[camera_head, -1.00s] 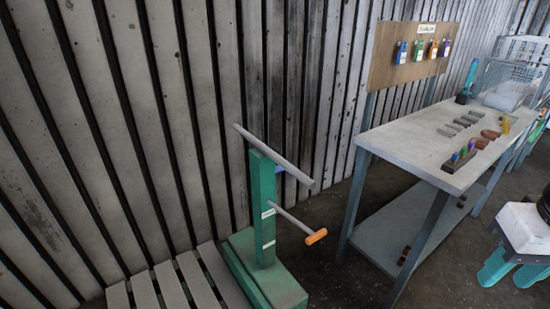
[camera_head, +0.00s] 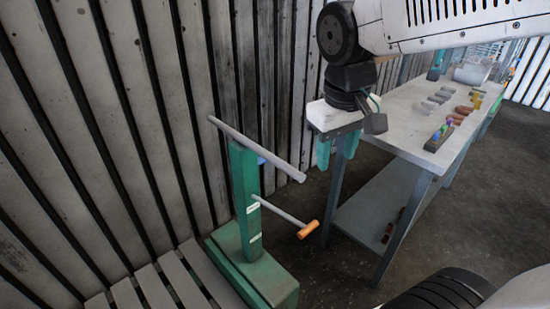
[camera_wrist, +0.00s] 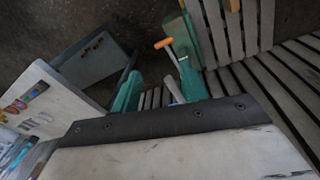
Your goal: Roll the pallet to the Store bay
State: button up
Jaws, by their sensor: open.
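The slatted pallet (camera_head: 150,288) lies on the floor at the lower left, partly out of the picture. A green pallet truck (camera_head: 246,205) stands at its end, with an upright post, a grey crossbar (camera_head: 256,148) and a lever with an orange grip (camera_head: 308,229). In the wrist view, the truck (camera_wrist: 178,32), its orange grip (camera_wrist: 163,43) and the pallet slats (camera_wrist: 218,35) show beyond the gripper. My gripper (camera_head: 337,160) is open and empty, with teal fingers pointing down, right of the crossbar and apart from it. Its fingers also show in the wrist view (camera_wrist: 158,92). I see no marked Store bay.
A workbench (camera_head: 400,125) with a lower shelf stands on the right, holding small blocks and parts. A corrugated wall (camera_head: 90,130) runs close behind the truck and along the left. Dark floor (camera_head: 335,285) is open between the truck and the bench.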

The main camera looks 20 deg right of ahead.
jog(key=w+a+f+n, duration=0.2)
jog(key=w+f, duration=0.1)
jog(key=w, duration=0.9)
jog(key=n+h, duration=0.1)
send_over(280, 161)
jog(key=a, duration=0.2)
notch_tip(280, 161, down, 4)
jog(key=f, duration=0.2)
jog(key=d+f, duration=0.1)
jog(key=f, duration=0.2)
jog(key=d+f, duration=0.1)
jog(key=f, duration=0.1)
jog(key=shift+s+f, duration=0.1)
jog(key=shift+f, duration=0.2)
grip_shut()
